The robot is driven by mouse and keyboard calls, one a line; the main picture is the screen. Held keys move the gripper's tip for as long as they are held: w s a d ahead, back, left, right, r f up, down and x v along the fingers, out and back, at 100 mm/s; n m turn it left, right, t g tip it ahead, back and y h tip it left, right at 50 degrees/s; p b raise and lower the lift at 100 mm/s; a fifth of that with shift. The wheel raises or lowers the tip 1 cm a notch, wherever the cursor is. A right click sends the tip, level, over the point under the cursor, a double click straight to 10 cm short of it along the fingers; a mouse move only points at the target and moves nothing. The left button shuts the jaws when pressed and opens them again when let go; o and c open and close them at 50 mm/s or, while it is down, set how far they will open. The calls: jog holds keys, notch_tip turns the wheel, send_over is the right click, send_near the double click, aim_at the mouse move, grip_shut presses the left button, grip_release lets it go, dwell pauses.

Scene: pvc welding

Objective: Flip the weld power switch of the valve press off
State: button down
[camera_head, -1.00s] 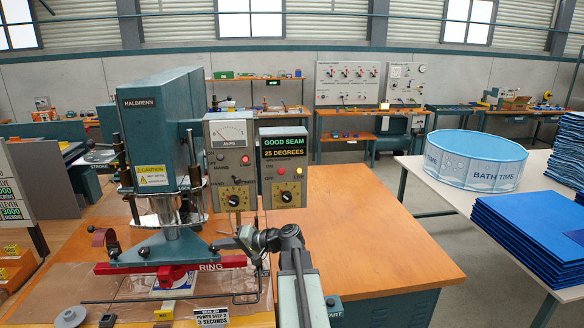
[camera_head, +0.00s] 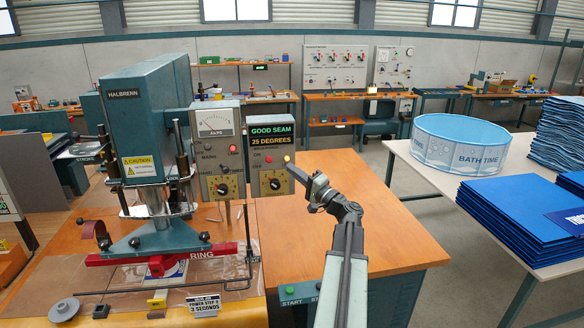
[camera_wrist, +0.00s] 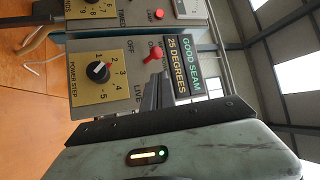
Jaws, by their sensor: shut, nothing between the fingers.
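The valve press (camera_head: 148,110) stands at the left in the head view. Its right control box (camera_head: 272,172) has a GOOD SEAM display, a power step dial (camera_head: 274,184) and a yellow lamp (camera_head: 286,159). A red-tipped switch (camera_wrist: 152,55) shows in the wrist view beside the OFF and ON lettering, with LIVE lower down. I cannot tell surely which position it is in. My gripper (camera_head: 291,167) is shut and empty, its tips close to the box's front right. In the wrist view the fingertips (camera_wrist: 155,78) appear just short of the red tip; contact cannot be told.
A second control box (camera_head: 219,155) with a meter adjoins at the left. The wooden table (camera_head: 370,215) is clear to the right of the press. A white table with blue stacks (camera_head: 525,220) stands at the right.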

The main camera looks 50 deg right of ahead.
aim_at(269, 160)
jog(key=p+x, duration=0.1)
jog(key=x, duration=0.6)
jog(key=shift+w+r+p, duration=0.15)
jog(key=shift+w+p, duration=0.15)
jog(key=shift+p, duration=0.1)
